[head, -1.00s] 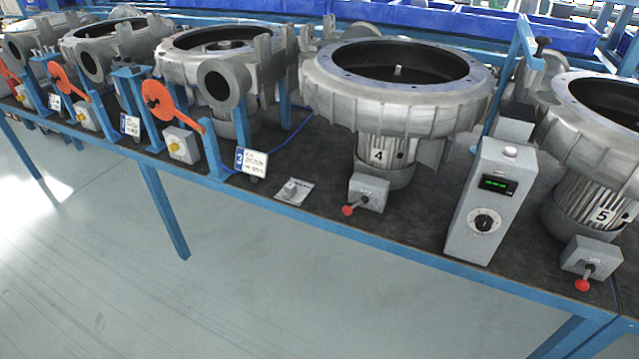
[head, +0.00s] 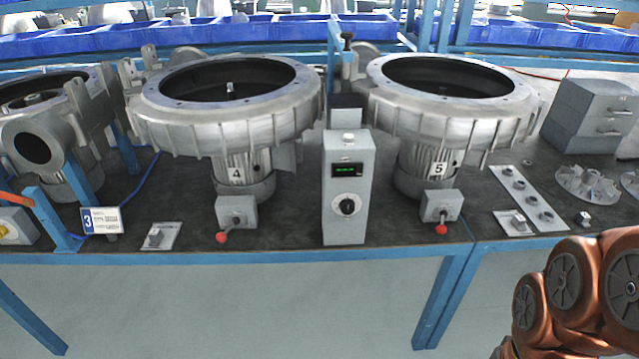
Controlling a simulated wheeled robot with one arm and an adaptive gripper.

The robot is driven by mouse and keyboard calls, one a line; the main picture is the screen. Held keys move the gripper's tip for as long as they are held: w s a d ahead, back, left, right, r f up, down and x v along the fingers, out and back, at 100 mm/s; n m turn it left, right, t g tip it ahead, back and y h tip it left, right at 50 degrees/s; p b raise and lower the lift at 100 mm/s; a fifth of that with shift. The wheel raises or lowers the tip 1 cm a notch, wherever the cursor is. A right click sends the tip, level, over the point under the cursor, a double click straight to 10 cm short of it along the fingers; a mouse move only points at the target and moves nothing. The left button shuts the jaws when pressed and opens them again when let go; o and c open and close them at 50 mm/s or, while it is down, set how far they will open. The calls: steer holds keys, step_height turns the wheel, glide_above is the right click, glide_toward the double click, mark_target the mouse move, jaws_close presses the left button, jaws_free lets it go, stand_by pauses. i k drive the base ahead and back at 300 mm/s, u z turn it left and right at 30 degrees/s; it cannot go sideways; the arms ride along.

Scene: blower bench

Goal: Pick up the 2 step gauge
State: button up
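I cannot tell for sure which thing is the 2 step gauge. A small grey metal block (head: 156,237) lies on a white card on the bench, left of the number 4 blower. A similar small block (head: 518,222) lies on another white card right of the number 5 blower. A small dark-and-light piece (head: 584,218) sits on the bench near my arm. Their markings are too small to read. Links of my orange arm show at the lower right, but my gripper is not in view.
Blowers number 4 (head: 228,110) and 5 (head: 445,100) stand on the dark bench, with a grey control box (head: 346,200) between them. A plate with several round parts (head: 527,197), finned impellers (head: 585,184) and a grey drawer cabinet (head: 590,115) are at right. Floor in front is clear.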

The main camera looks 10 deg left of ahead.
mark_target(518, 222)
steer(key=z, duration=0.95)
steer(key=i, duration=0.3)
steer(key=z, duration=0.25)
steer(key=k, duration=0.35)
steer(key=u, duration=1.85)
steer(key=i, duration=0.8)
steer(key=z, duration=0.7)
steer(key=i, duration=0.6)
steer(key=z, duration=0.5)
